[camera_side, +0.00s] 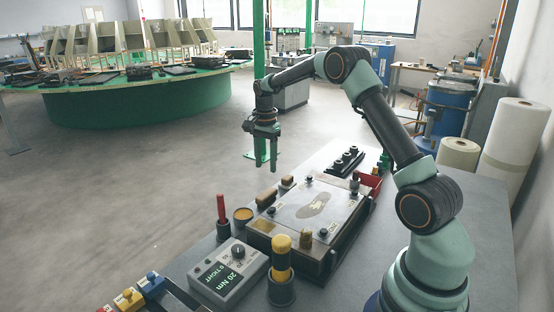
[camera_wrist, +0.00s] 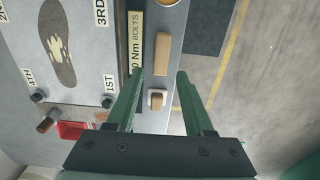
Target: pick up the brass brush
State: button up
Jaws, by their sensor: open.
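Two wood-backed brush-like pieces lie on the bench left of the metal fixture. The longer tan one shows in the side view (camera_side: 266,198) and the wrist view (camera_wrist: 162,54). The shorter one, with a pale base, is just beyond it (camera_side: 287,182) and shows in the wrist view (camera_wrist: 157,98). I cannot tell for certain which is the brass brush, as bristle colour is unclear. My gripper (camera_side: 267,166) is open and empty, pointing down above the bench's left edge. In the wrist view, the shorter piece lies between its fingers (camera_wrist: 160,72), with the longer one beyond the tips.
The fixture plate (camera_side: 345,205) with a footprint mark stands right of the brushes. A red bin (camera_side: 370,185) is beyond the plate.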

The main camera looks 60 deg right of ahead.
send_over(267, 193)
jog(key=f, duration=0.6)
jog(key=shift+s+a+f, duration=0.1)
jog(key=shift+a+f, duration=0.1)
jog(key=shift+f, duration=0.15)
jog(key=shift+w+d+f, duration=0.1)
jog(key=shift+d+f, duration=0.05)
jog(key=shift+f, duration=1.2)
jog(key=shift+w+d+f, duration=0.1)
jog(key=shift+f, duration=1.25)
grip_shut()
